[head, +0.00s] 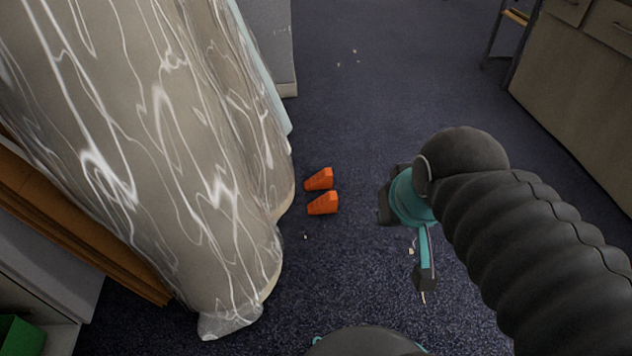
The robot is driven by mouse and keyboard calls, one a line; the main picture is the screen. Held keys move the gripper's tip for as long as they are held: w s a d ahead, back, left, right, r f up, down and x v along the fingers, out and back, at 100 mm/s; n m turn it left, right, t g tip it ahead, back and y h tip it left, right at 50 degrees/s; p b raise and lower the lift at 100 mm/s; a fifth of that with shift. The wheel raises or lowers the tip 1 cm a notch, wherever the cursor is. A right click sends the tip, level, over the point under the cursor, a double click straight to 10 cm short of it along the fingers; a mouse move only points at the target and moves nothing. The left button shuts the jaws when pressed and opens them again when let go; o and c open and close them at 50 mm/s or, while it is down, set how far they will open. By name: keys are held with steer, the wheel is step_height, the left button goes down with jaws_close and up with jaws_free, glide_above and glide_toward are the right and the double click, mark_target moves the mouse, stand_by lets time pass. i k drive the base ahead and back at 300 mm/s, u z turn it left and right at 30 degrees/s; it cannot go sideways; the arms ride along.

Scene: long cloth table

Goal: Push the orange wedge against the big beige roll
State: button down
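The big beige roll (150,130) stands at the left of the head view, wrapped in shiny clear plastic. Two orange wedges lie on the dark floor just right of its base. The farther wedge (319,179) is slightly nearer the roll's plastic edge than it is to my gripper. The nearer wedge (322,203) lies just in front of it. A narrow strip of floor shows between both wedges and the roll. My gripper (424,280) is to the right of the wedges, apart from them. Its fingers are seen edge-on, so their opening is unclear. Nothing shows held in it.
A beige cabinet with drawers (580,75) stands at the right. Orange-brown boards (75,225) lean behind the roll at left, with a green object (20,336) in the lower left corner. Small pale scraps lie on the floor. The carpet (400,80) beyond the wedges is mostly clear.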

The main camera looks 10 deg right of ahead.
mark_target(323, 179)
steer(key=k, duration=0.65)
steer(key=z, duration=0.6)
steer(key=i, duration=0.7)
steer(key=z, duration=0.7)
steer(key=i, duration=0.8)
steer(key=u, duration=1)
steer(key=i, duration=0.8)
steer(key=u, duration=0.9)
